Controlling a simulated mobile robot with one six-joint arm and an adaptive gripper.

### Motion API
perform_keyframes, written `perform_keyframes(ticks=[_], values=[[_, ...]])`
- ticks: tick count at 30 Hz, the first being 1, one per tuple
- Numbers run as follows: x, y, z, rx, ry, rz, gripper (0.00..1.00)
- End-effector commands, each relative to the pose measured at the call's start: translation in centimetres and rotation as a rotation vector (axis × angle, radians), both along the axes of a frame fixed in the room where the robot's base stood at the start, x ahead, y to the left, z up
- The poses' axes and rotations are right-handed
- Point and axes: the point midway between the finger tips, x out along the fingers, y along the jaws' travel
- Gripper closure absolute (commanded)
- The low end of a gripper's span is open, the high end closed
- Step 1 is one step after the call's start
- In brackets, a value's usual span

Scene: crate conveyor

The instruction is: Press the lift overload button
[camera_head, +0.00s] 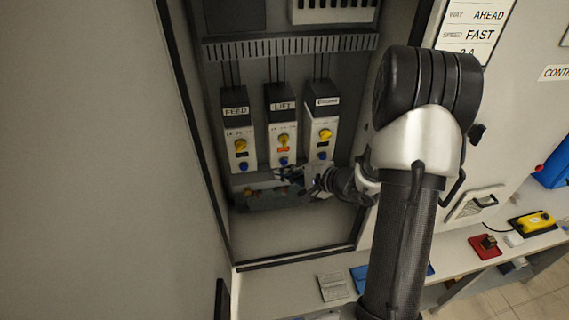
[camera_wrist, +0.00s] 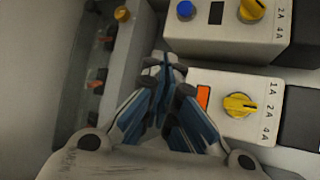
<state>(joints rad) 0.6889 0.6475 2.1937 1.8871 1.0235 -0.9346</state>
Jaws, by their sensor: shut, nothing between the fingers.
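The LIFT unit (camera_head: 283,132) is the middle of three white units in the open cabinet. It has a yellow knob (camera_head: 283,140), an orange window and a blue button (camera_head: 283,161) at its lower end. My gripper (camera_head: 288,177) is just below that button, its tip small and dark in the head view. In the wrist view, the orange window (camera_wrist: 203,97) and the yellow knob (camera_wrist: 239,105) lie right of my gripper (camera_wrist: 170,72). Its blue-grey fingers are shut and empty, and they hide the LIFT button there. I cannot tell whether they touch it.
The FEED unit (camera_head: 238,135) is left of LIFT, its blue button (camera_wrist: 185,10) showing in the wrist view. A third unit (camera_head: 321,127) is to the right. A grey strip with small orange and dark parts (camera_wrist: 98,85) runs below the units. The cabinet frame encloses my gripper.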

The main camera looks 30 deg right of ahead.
Motion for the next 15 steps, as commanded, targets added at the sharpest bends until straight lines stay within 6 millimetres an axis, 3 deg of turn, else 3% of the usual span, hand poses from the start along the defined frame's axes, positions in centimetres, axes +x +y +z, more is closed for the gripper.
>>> perform_keyframes(ticks=[15], values=[[0.84, -0.23, 0.00, 0.000, 0.000, 0.000, 1.00]])
